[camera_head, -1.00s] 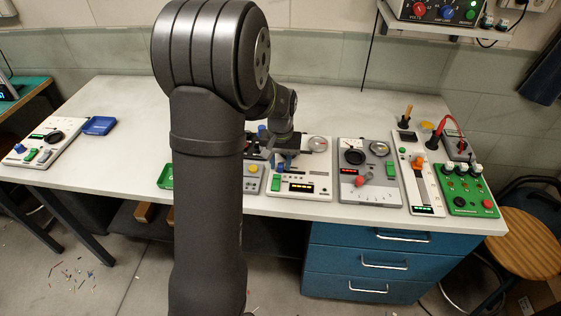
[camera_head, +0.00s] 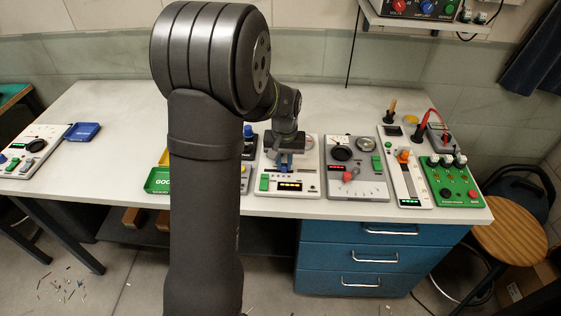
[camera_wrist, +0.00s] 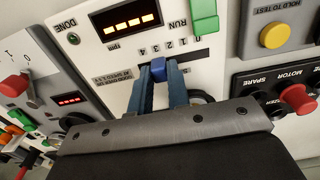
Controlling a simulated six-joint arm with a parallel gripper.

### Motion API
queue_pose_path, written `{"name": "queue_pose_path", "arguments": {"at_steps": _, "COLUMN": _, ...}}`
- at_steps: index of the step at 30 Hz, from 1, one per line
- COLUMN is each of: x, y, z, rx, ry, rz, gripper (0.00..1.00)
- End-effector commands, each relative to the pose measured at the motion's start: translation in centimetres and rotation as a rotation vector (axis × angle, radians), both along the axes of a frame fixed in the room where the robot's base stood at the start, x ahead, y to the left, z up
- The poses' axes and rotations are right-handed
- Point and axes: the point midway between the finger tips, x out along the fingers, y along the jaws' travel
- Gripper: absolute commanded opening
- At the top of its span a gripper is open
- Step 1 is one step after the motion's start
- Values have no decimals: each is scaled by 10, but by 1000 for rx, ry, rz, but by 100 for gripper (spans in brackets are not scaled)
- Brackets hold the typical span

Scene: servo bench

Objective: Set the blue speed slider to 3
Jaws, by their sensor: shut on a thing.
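The blue speed slider knob (camera_wrist: 159,69) stands on a white panel (camera_wrist: 105,78) in the wrist view. It sits near the middle of a row of numerals. I cannot read for certain which numeral it is at. My gripper (camera_wrist: 160,76) has its two blue fingers on either side of the knob, closed on it. In the head view my gripper (camera_head: 286,164) is low over the same white panel (camera_head: 268,195), and the knob is hidden there. A slot shows to the right of the knob in the wrist view.
The panel's amber-lit display (camera_wrist: 124,19) and green RUN block (camera_wrist: 204,16) are close by. A grey panel with a red knob (camera_head: 348,176) stands to the right, and a panel with an orange handle (camera_head: 403,155) beyond it. The back of the bench (camera_head: 120,100) is clear.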

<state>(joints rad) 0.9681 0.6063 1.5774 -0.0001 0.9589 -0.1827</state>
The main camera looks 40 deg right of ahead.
Motion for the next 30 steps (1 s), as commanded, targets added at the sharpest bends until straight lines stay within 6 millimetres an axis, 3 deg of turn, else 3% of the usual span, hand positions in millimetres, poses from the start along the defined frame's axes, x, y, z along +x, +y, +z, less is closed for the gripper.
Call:
{"name": "queue_pose_path", "arguments": {"at_steps": 1, "x": 1, "y": -1, "z": 1, "rx": -3, "ry": -3, "rz": 0, "gripper": 20}}
{"name": "queue_pose_path", "arguments": {"at_steps": 4, "x": 1, "y": -1, "z": 1, "rx": -2, "ry": -2, "rz": 0, "gripper": 38}}
{"name": "queue_pose_path", "arguments": {"at_steps": 16, "x": 1, "y": -1, "z": 9, "rx": -4, "ry": -2, "rz": 0, "gripper": 38}}
{"name": "queue_pose_path", "arguments": {"at_steps": 20, "x": 1, "y": -1, "z": 31, "rx": -4, "ry": -3, "rz": 0, "gripper": 38}}
{"name": "queue_pose_path", "arguments": {"at_steps": 30, "x": 1, "y": -1, "z": 114, "rx": -6, "ry": -4, "rz": 0, "gripper": 38}}
